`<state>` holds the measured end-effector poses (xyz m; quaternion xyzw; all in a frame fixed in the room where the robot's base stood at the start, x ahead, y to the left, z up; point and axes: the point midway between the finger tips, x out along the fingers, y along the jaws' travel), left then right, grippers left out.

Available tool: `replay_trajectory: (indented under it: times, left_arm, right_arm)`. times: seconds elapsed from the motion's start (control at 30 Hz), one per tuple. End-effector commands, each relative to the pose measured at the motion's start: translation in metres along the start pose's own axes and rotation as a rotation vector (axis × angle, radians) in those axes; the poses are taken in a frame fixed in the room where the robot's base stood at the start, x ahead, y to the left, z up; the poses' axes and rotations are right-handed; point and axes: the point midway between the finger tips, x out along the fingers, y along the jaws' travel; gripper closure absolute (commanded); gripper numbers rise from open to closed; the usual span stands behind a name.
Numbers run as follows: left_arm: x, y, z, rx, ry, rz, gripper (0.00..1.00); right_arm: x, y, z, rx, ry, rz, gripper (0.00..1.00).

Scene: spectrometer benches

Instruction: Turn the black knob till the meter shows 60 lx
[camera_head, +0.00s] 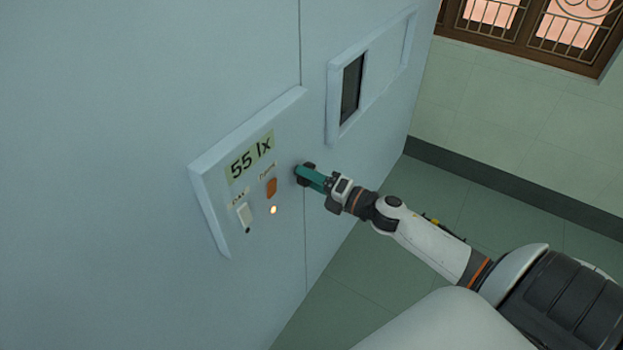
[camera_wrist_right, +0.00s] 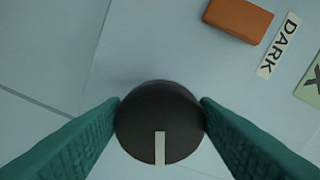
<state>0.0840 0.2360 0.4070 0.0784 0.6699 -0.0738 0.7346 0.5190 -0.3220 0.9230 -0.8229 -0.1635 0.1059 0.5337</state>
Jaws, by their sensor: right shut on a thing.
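The black knob (camera_wrist_right: 160,118) sits between the two green fingers of my right gripper (camera_wrist_right: 160,125) in the right wrist view. Both fingers touch its sides, and its pale pointer mark points toward the bottom of that view. In the head view the right gripper (camera_head: 312,178) reaches in from the right to the panel, and the knob (camera_head: 301,174) shows partly at its fingertips. The meter (camera_head: 250,157) is a pale green display that reads 55 lx. My left gripper is not in view.
The panel (camera_head: 207,180) also carries an orange switch (camera_head: 271,187) labelled DARK (camera_wrist_right: 279,45), a white switch (camera_head: 244,214) and a lit round lamp (camera_head: 273,210). A framed recess (camera_head: 351,90) is in the wall above right.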

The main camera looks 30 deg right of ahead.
Motion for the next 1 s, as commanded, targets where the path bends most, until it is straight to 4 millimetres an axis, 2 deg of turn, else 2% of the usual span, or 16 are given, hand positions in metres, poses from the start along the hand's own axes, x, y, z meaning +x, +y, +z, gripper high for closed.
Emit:
replay_trajectory:
  times: [0.1,0.13,0.23,0.27,0.53,0.67,0.77,1.0]
  left_arm:
    - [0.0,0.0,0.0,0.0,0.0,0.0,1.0]
    - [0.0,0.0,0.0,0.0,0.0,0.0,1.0]
    - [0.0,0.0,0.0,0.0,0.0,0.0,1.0]
    - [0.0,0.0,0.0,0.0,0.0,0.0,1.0]
    - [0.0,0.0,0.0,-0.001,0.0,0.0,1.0]
    - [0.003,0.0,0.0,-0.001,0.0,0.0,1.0]
    - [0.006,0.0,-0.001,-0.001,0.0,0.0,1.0]
    - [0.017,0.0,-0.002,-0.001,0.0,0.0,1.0]
  right_arm:
    - [-0.001,0.001,0.001,0.001,-0.002,0.003,0.69]
    - [-0.001,0.001,0.001,0.002,-0.002,0.003,0.44]
    - [0.0,0.001,0.001,0.002,-0.002,0.002,0.28]
    - [0.0,0.001,0.001,0.002,-0.002,0.002,0.25]
    - [-0.001,0.001,0.001,0.002,-0.001,0.001,0.25]
    - [-0.008,0.002,0.001,0.002,-0.002,0.001,0.25]
    - [-0.021,0.003,0.002,0.002,-0.002,0.003,0.25]
    - [-0.067,0.004,0.002,0.003,-0.001,0.005,0.25]
